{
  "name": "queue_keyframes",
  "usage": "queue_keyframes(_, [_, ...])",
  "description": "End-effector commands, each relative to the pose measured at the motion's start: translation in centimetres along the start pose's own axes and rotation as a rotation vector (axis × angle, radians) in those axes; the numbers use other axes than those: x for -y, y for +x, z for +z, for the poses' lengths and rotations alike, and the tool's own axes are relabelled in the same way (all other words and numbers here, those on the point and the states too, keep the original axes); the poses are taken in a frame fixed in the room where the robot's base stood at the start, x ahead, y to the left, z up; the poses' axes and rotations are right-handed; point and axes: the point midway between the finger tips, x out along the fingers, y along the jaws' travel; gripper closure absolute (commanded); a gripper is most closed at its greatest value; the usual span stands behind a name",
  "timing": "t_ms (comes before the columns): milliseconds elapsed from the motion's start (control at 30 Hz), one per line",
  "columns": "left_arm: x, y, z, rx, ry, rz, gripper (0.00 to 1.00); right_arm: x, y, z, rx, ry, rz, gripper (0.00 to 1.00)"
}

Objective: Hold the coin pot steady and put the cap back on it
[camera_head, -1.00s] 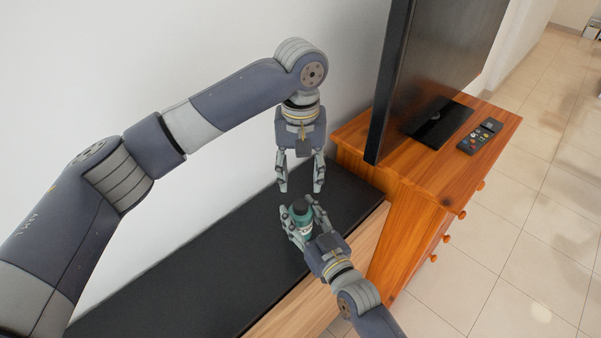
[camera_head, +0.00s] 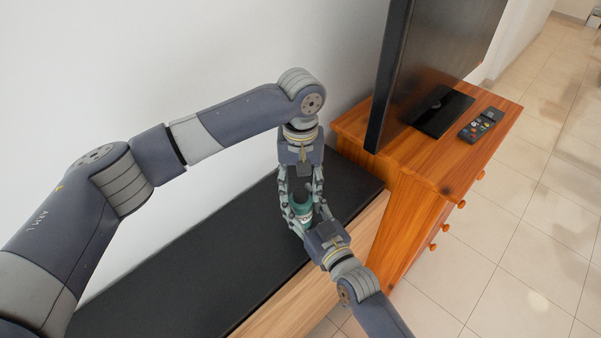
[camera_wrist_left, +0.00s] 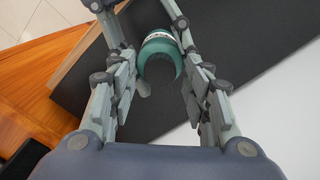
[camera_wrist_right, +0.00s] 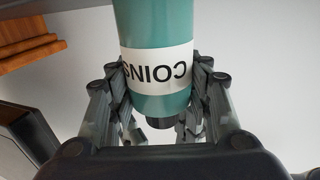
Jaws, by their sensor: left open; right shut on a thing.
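The coin pot (camera_head: 304,217) is a teal cylinder with a white band reading COINS, upside down in the right wrist view (camera_wrist_right: 158,65). My right gripper (camera_head: 307,214) is shut around its sides and holds it over the black bench top. A dark round top (camera_wrist_left: 160,72) shows on the pot in the left wrist view; I cannot tell whether this is the cap or the pot's mouth. No separate cap is in sight. My left gripper (camera_head: 301,196) points down, open and empty, its fingers on either side of the pot's top.
The black bench top (camera_head: 190,275) is otherwise clear along the white wall. To the right stands a wooden cabinet (camera_head: 400,205) with a television (camera_head: 425,60) and a remote (camera_head: 476,131). The tiled floor (camera_head: 520,240) is free.

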Motion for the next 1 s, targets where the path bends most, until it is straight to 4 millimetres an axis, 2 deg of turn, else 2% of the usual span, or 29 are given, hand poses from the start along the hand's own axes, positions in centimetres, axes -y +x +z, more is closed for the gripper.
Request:
queue_keyframes(133, [0.01,0.77,-0.01,0.0,0.0,0.001,0.55,0.0,0.01,-0.02,0.0,0.0,0.0,1.0])
queue_keyframes(400, [0.02,0.85,-0.01,0.0,0.0,0.001,0.55,0.0,0.01,-0.02,0.0,0.0,0.0,1.0])
queue_keyframes(600, [0.02,0.83,-0.01,0.0,0.0,0.001,1.0,0.0,0.0,-0.01,0.0,0.0,0.0,1.0])
queue_keyframes(867, [0.0,0.83,0.0,0.0,0.027,0.001,1.0,0.0,0.0,-0.02,0.0,0.0,0.0,1.0])
queue_keyframes(1000, [0.01,0.88,0.01,0.0,0.179,0.001,1.0,0.0,0.0,-0.01,0.0,0.0,0.0,1.0])
